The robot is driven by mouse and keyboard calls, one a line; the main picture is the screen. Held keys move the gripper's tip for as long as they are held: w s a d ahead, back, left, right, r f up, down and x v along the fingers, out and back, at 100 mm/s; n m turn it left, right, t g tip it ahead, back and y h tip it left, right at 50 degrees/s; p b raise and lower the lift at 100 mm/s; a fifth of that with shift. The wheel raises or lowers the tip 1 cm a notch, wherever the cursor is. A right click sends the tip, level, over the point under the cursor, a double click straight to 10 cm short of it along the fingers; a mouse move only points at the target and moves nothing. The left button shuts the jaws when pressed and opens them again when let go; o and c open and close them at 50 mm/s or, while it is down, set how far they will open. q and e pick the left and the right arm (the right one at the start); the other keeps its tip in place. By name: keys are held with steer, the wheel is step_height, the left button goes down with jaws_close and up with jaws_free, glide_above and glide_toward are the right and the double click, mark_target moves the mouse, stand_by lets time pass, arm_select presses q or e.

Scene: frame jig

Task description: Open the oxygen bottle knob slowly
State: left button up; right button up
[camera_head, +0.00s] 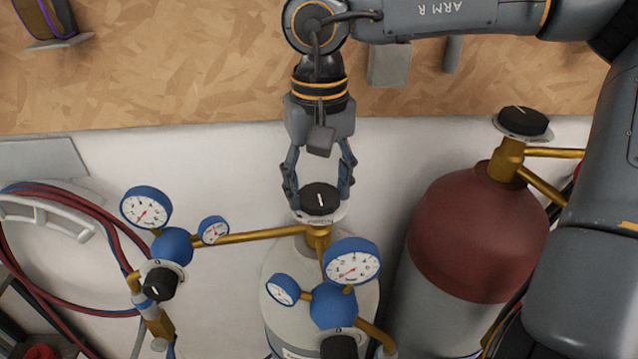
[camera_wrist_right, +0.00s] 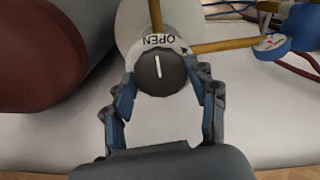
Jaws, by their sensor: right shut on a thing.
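The black bottle knob (camera_head: 320,199) with a white line mark sits on top of the white-grey gas bottle (camera_head: 276,306). My right gripper (camera_head: 320,190) comes down from above with one finger on each side of this knob, shut on it. In the right wrist view the knob (camera_wrist_right: 160,72) sits between the blue-padded fingertips (camera_wrist_right: 166,84), and a white plate behind it reads "OPEN" (camera_wrist_right: 158,40) with an arrow. The knob's white line stands nearly upright in both views. My left gripper is not in view.
A red-topped bottle (camera_head: 478,232) with its own black knob (camera_head: 522,121) stands to the right. Blue regulators with gauges (camera_head: 352,262) and brass pipes sit close in front and left. Red and blue hoses (camera_head: 60,310) hang at the left.

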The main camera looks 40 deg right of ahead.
mark_target(319, 195)
steer(key=o, duration=1.1)
steer(key=shift+o, duration=0.2)
steer(key=shift+r, duration=0.1)
step_height(319, 195, up, 12)
